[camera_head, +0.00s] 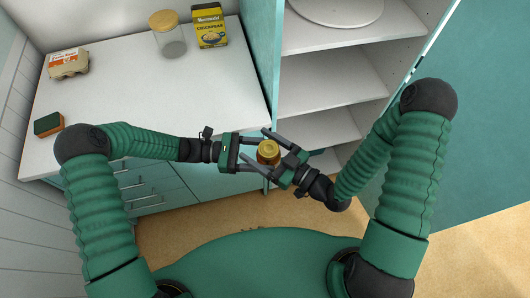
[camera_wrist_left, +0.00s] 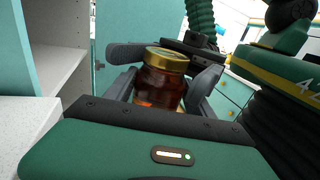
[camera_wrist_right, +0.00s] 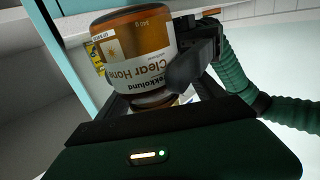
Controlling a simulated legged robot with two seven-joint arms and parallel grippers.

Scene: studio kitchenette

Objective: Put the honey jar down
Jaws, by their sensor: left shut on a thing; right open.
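The honey jar (camera_head: 268,152) is amber with a gold lid, held in the air in front of the counter's right end. My left gripper (camera_head: 262,152) comes from the left and is shut on the jar; the jar sits between its fingers in the left wrist view (camera_wrist_left: 162,82). My right gripper (camera_head: 273,150) comes from the right, with its open fingers around or beside the jar. The right wrist view shows the jar's "Clear Honey" label (camera_wrist_right: 140,68) close up, upside down. I cannot tell whether the right fingers touch it.
The white counter (camera_head: 120,95) has a clear front part. On it are an egg carton (camera_head: 68,64), a sponge (camera_head: 48,124), a glass jar with a wooden lid (camera_head: 168,36) and a yellow chickpea box (camera_head: 208,27). An open cabinet with white shelves (camera_head: 325,78) stands right of the counter.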

